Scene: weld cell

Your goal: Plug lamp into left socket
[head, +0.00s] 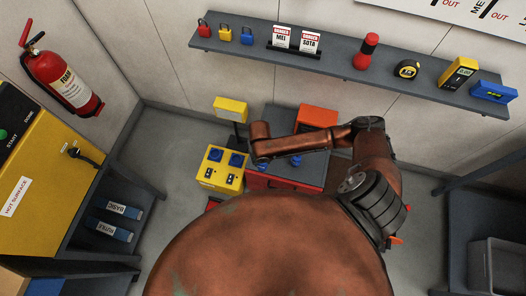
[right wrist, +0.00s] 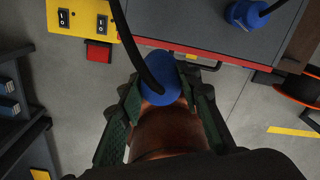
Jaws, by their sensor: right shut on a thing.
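A yellow socket box (head: 221,169) with two blue sockets side by side, the left one (head: 213,154) and the right one (head: 236,158), stands left of the cabinet. A yellow lamp (head: 230,108) on a dark stand is behind it. In the right wrist view my right gripper (right wrist: 160,82) is shut on a blue plug (right wrist: 160,70) with a black cable. The plug is in front of the cabinet edge, below and right of the box's switches (right wrist: 82,20). In the head view this gripper is hidden. My left gripper is not in view.
A red cabinet (head: 285,182) with a grey top holds an orange box (head: 317,118). Another blue plug (right wrist: 245,14) is on that top. A cable reel (right wrist: 300,88) stands right. A wall shelf (head: 340,66) runs behind; a yellow machine (head: 50,150) is left.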

